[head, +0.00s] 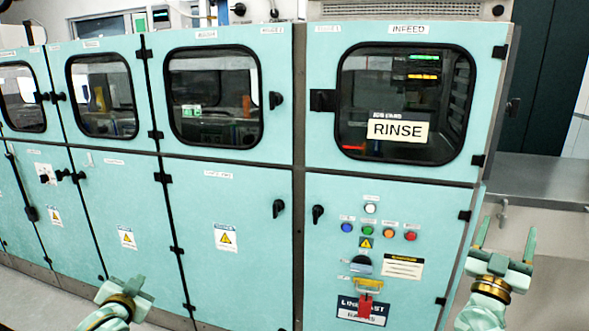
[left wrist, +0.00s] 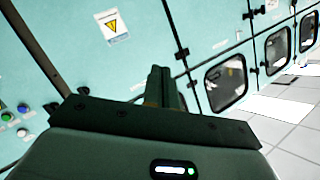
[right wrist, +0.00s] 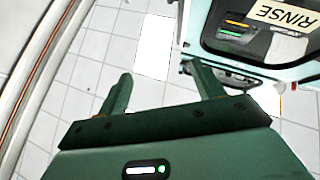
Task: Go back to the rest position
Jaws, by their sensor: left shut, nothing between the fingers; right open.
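My left gripper (head: 126,290) is low at the left of the head view, in front of the teal machine's lower panels. In the left wrist view its fingers (left wrist: 161,88) are shut together with nothing between them. My right gripper (head: 506,240) is at the lower right of the head view, beside the machine's right edge. Its two fingers stand apart and empty, and they also show spread in the right wrist view (right wrist: 162,92). Neither gripper appears to hold anything.
The teal machine (head: 240,180) fills most of the head view. Its infeed door has a RINSE sign (head: 398,129); below are coloured buttons (head: 368,229) and a red padlock (head: 366,305). A grey metal shelf (head: 540,183) extends at the right. Pale floor (head: 560,270) lies beyond my right gripper.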

